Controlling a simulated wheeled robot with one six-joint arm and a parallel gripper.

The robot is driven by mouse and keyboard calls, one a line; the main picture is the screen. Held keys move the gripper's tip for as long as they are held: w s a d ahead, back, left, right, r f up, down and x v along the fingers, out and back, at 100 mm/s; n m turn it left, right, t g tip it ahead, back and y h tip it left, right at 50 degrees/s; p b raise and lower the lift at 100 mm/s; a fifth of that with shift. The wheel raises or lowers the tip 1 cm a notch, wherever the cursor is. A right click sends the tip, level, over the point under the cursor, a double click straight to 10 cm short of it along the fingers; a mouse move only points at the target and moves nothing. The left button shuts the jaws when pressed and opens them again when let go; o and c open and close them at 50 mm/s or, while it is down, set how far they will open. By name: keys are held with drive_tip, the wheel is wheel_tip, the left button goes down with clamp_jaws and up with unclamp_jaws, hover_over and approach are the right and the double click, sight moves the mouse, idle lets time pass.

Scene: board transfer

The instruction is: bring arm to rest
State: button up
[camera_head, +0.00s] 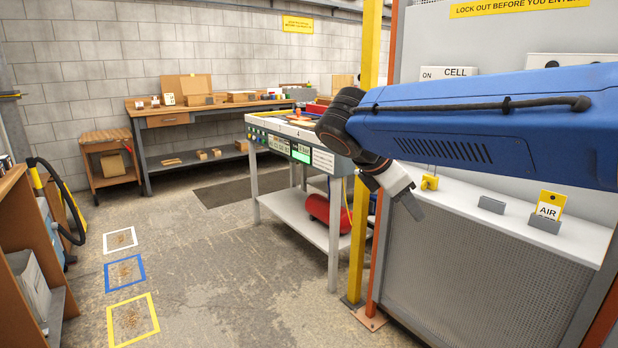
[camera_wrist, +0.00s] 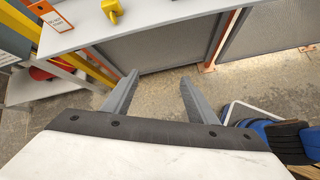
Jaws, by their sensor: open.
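My blue arm reaches in from the right in the head view, and its dark wrist bends down toward the floor. My gripper (camera_head: 410,205) hangs in front of the grey shelf (camera_head: 575,239), at the shelf's left end in the picture. In the wrist view my gripper (camera_wrist: 158,80) has its two grey fingers spread wide apart. Nothing is between the fingers; bare floor and the shelf's mesh front show beyond them.
A yellow post (camera_head: 358,240) and a bench with a control panel (camera_head: 290,145) stand left of my gripper. The shelf holds a yellow item (camera_head: 429,183), a grey holder (camera_head: 491,204) and an AIR tag (camera_head: 550,206). Floor with white, blue and yellow squares (camera_head: 132,318) is open at left.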

drive_tip(key=s+d+f+m+y, duration=0.3)
drive_tip(key=s+d+f+m, duration=0.1)
drive_tip(key=s+f+m, duration=0.6)
drive_tip(key=s+d+f+m+y, duration=0.4)
drive_tip(key=s+f+m, duration=0.6)
drive_tip(key=s, duration=0.3)
drive_tip(key=shift+d+f+m, duration=0.15)
drive_tip(key=shift+m, duration=0.25)
